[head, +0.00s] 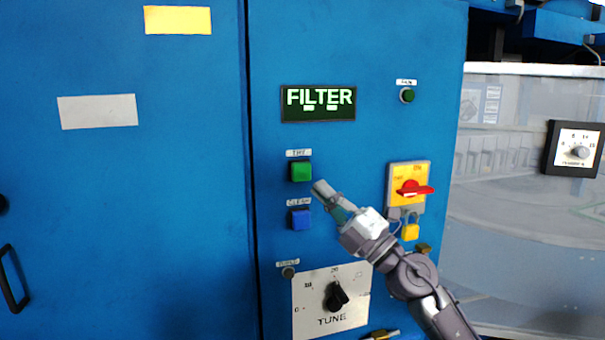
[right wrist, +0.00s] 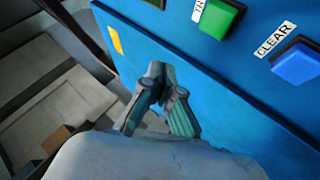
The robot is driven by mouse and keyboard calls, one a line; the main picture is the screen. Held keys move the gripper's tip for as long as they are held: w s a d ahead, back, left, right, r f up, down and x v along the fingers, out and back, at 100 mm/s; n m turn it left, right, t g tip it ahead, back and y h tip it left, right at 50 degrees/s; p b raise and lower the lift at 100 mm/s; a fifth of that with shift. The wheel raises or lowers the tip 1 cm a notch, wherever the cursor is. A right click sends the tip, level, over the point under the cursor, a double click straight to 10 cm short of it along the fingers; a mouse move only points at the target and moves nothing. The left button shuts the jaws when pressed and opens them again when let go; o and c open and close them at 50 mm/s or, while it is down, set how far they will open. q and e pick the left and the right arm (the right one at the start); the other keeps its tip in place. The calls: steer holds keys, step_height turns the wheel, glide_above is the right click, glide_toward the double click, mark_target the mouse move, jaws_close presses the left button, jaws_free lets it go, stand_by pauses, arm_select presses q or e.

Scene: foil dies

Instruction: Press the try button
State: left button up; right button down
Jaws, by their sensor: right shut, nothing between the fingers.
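The try button (head: 301,171) is a green square button under a small label on the blue cabinet. It also shows at the top of the right wrist view (right wrist: 221,17). The blue clear button (head: 300,218) sits just below it, and at the right in the wrist view (right wrist: 296,63). My right gripper (head: 319,188) is shut and empty, its tip just right of and slightly below the green button in the head view. In the wrist view its fingertips (right wrist: 158,72) appear apart from both buttons. My left gripper is not in view.
A FILTER display (head: 318,104) is above the buttons. A tune knob (head: 336,296) is below on a pale plate. A red rotary switch (head: 411,188) on yellow, with a padlock (head: 410,232) under it, is right of my gripper.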

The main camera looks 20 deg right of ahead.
steer(key=shift+w, duration=0.1)
steer(key=b, duration=0.6)
glide_toward(298, 168)
steer(key=w+a+r, duration=0.2)
steer(key=a+r, duration=0.1)
steer(key=shift+w+a+r, duration=0.25)
steer(key=shift+w, duration=0.2)
steer(key=shift+w, duration=0.1)
stand_by(0.5)
steer(key=shift+w, duration=0.35)
steer(key=shift+w+b, duration=0.45)
steer(key=shift+b, duration=0.15)
stand_by(0.6)
